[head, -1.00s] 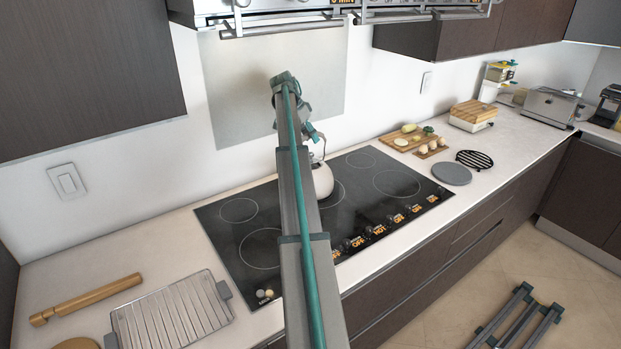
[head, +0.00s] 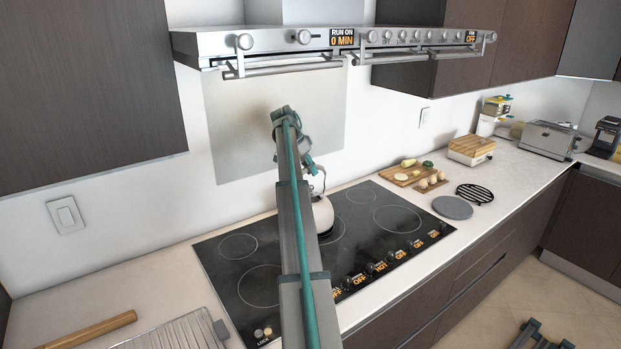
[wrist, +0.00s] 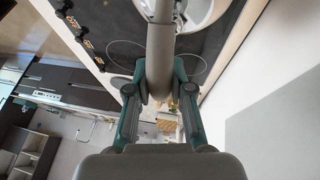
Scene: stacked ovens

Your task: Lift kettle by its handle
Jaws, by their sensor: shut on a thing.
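The pale kettle (head: 322,214) is at the back middle of the black cooktop (head: 255,262), partly hidden behind my arm. I cannot tell whether its base touches the cooktop. My gripper (head: 309,166) is above the kettle in the head view. In the wrist view, my gripper (wrist: 160,92) has its two fingers closed on either side of the grey kettle handle (wrist: 159,62). Part of the pale, round kettle body (wrist: 205,12) shows beyond the handle at the top.
A range hood (head: 330,42) with rails hangs above the cooktop, and the wall is close behind. To the right are a cutting board with food (head: 408,173), a round grey plate (head: 452,207) and a black trivet (head: 475,193). A wire rack (head: 180,334) lies at left front.

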